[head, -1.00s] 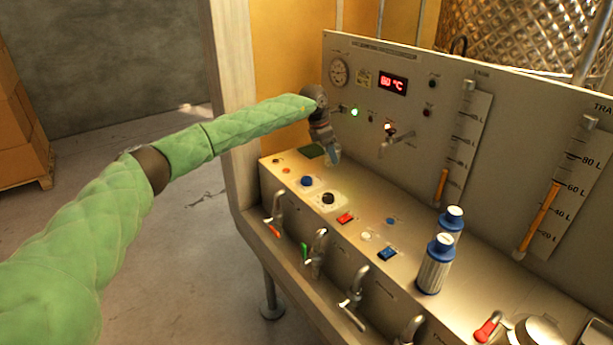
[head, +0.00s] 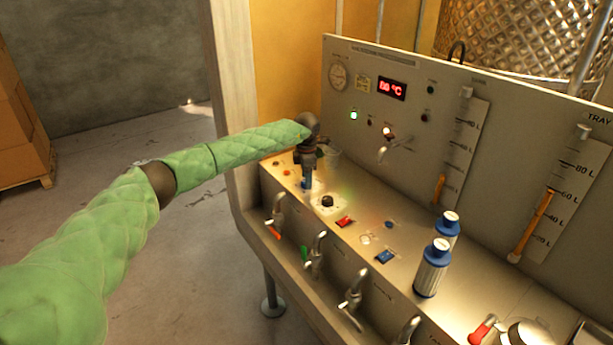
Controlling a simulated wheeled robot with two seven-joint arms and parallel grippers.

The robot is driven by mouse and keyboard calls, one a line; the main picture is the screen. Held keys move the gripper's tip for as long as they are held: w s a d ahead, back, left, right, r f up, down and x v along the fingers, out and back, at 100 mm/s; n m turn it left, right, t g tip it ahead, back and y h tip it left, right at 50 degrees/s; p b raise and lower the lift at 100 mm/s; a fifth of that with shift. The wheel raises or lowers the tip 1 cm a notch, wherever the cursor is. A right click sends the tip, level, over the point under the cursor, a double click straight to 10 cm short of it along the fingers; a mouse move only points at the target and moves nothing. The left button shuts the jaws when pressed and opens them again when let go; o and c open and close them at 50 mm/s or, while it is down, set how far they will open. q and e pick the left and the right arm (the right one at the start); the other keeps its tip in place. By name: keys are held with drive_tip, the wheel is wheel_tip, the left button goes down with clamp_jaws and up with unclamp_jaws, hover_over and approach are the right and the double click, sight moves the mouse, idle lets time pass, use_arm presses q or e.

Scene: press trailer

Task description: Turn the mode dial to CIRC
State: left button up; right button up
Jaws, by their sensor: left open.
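A black knob (head: 327,202) on a pale lit plate stands on the console's sloping top. It looks like the mode dial, but its markings are too small to read, so I cannot tell where it points. My left gripper (head: 306,186) points down, open and empty, just to the left of and behind the black knob, apart from it in the picture. It covers the spot of a blue button. My right gripper is not in view.
Red (head: 345,222) and blue (head: 386,257) switches lie right of the knob. Two blue-capped bottles (head: 431,270) stand farther right. Several taps (head: 316,252) line the front edge. The upright panel (head: 400,65) with a red display (head: 392,89) rises behind.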

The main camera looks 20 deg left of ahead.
use_arm(q)
drive_tip(key=shift+f, duration=0.55)
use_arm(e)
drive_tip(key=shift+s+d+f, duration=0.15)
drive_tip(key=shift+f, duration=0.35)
use_arm(q)
drive_tip(key=c, duration=1)
drive_tip(key=n+b, duration=0.6)
drive_tip(key=n, duration=0.1)
drive_tip(key=shift+f, duration=0.1)
drive_tip(key=n+b, duration=0.3)
drive_tip(key=n, duration=0.3)
drive_tip(key=shift+n, duration=0.3)
drive_tip(key=shift+r+n+b, duration=0.2)
drive_tip(key=shift+n+b, duration=0.1)
drive_tip(key=shift+b, duration=0.05)
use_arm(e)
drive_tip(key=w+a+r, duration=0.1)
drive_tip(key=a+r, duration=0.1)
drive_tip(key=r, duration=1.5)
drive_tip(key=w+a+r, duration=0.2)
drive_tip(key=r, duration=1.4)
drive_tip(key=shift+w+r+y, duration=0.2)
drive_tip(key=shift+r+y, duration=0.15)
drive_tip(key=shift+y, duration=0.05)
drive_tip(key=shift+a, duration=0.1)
